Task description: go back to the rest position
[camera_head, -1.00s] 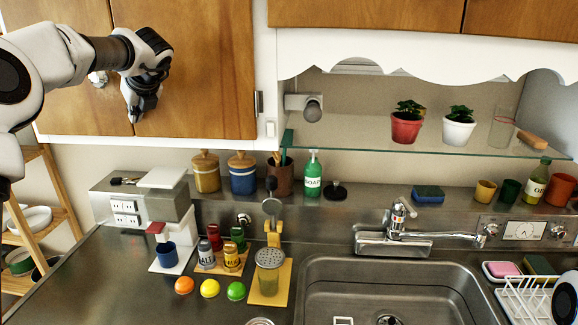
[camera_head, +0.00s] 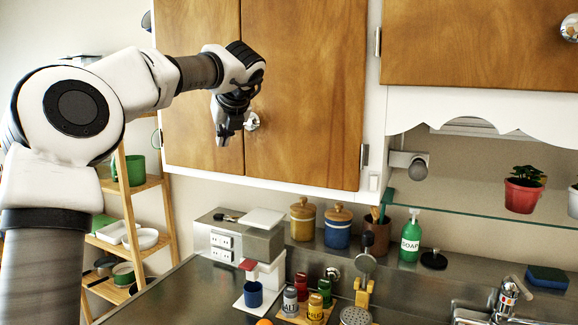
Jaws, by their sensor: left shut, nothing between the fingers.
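My left arm comes in from the left, bent at the elbow, with the left gripper (camera_head: 226,130) pointing down in front of the wooden cabinet doors (camera_head: 305,100). The gripper is shut with nothing in it. In the picture it lies beside a round metal door knob (camera_head: 251,121); I cannot tell whether they touch. Both of these cabinet doors look closed. My right gripper is not in view.
Below are a white and grey machine (camera_head: 264,240) with a blue cup (camera_head: 253,294), canisters (camera_head: 303,219), spice jars (camera_head: 290,300) and a green soap bottle (camera_head: 410,236). A glass shelf (camera_head: 470,212) juts out right. A wooden rack (camera_head: 150,215) stands left.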

